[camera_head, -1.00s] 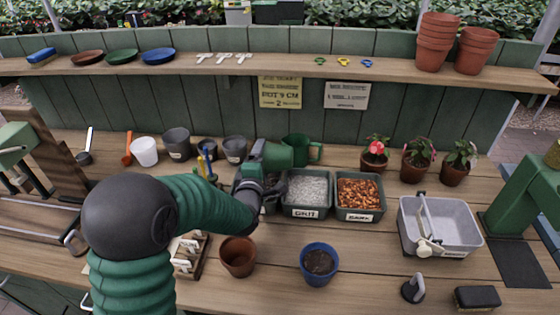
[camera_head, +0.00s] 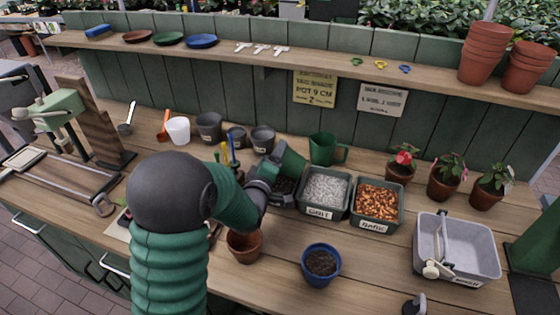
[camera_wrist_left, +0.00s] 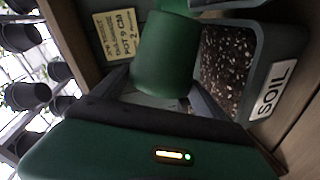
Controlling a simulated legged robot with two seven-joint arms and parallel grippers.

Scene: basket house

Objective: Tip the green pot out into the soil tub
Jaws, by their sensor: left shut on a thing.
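The green pot (camera_head: 291,159) is held tilted at the back edge of the soil tub (camera_head: 273,199). My left gripper (camera_head: 270,170) is shut on the pot. In the left wrist view the pot (camera_wrist_left: 165,55) sits between my fingers, beside the tub (camera_wrist_left: 262,65) labelled SOIL. Dark speckled soil (camera_wrist_left: 225,65) lies in the tub. The inside of the pot is hidden, and I see no soil falling.
A green jug (camera_head: 323,149) stands just behind. The grit tub (camera_head: 320,213) and bark tub (camera_head: 374,226) stand to the right. A terracotta pot (camera_head: 244,246) and a blue pot of soil (camera_head: 320,263) stand in front. Potted flowers are at the right.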

